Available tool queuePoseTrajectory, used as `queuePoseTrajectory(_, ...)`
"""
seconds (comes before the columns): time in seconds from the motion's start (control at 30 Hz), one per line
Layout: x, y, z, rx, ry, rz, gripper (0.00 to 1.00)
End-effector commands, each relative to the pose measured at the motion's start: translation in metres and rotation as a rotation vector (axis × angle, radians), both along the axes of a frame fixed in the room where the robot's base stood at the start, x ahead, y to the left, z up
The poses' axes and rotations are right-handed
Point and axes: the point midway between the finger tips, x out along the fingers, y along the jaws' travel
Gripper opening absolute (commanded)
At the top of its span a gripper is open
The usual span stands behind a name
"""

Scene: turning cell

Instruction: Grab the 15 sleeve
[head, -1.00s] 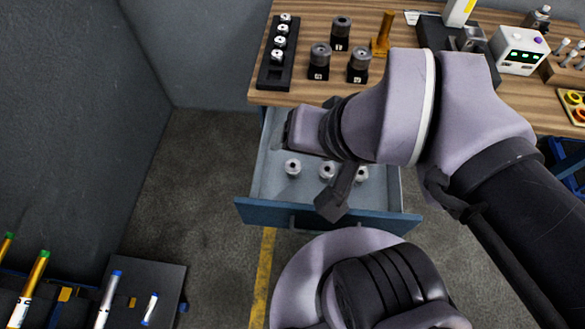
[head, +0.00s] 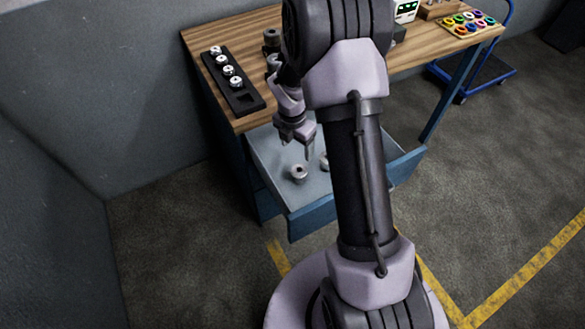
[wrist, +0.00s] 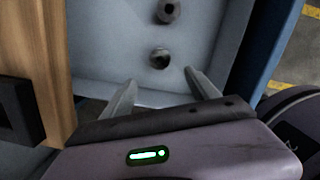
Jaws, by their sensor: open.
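Small grey metal sleeves lie in the open drawer (head: 262,150). One sleeve (head: 299,173) stands near the drawer's front left; another sleeve (head: 324,162) is partly behind my arm. No number is readable on any of them. My gripper (head: 297,146) is open and empty, pointing down over the drawer just behind the left sleeve. In the wrist view a nearer sleeve (wrist: 159,58) lies just beyond the gap between the open fingertips (wrist: 160,80), and a farther sleeve (wrist: 168,11) stands at the top edge. Neither finger visibly touches a sleeve.
The wooden bench top (head: 215,40) lies above the drawer. A black rack (head: 232,80) with several silver pieces and one empty square slot is at its left end. Dark holders with round parts (head: 271,42) are partly hidden by my arm. The drawer walls surround the sleeves.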

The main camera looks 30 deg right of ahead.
Motion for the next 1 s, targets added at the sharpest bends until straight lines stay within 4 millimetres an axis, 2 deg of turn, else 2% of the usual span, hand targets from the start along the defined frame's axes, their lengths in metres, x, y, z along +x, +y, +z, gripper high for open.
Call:
queuePoseTrajectory(0.03,0.0,-0.001,-0.024,0.001,0.003,-0.002,0.69)
queuePoseTrajectory(0.2,0.002,-0.006,-0.067,0.002,0.001,-0.003,0.69)
queuePoseTrajectory(0.43,0.004,-0.009,-0.089,0.001,0.0,-0.004,0.69)
queuePoseTrajectory(0.63,0.005,-0.013,-0.129,0.002,0.001,-0.004,0.69)
queuePoseTrajectory(0.7,0.005,-0.013,-0.134,0.002,0.001,-0.004,0.69)
queuePoseTrajectory(0.87,0.006,-0.013,-0.13,0.001,0.0,-0.004,0.69)
queuePoseTrajectory(1.0,0.006,-0.013,-0.13,0.001,0.0,-0.004,0.44)
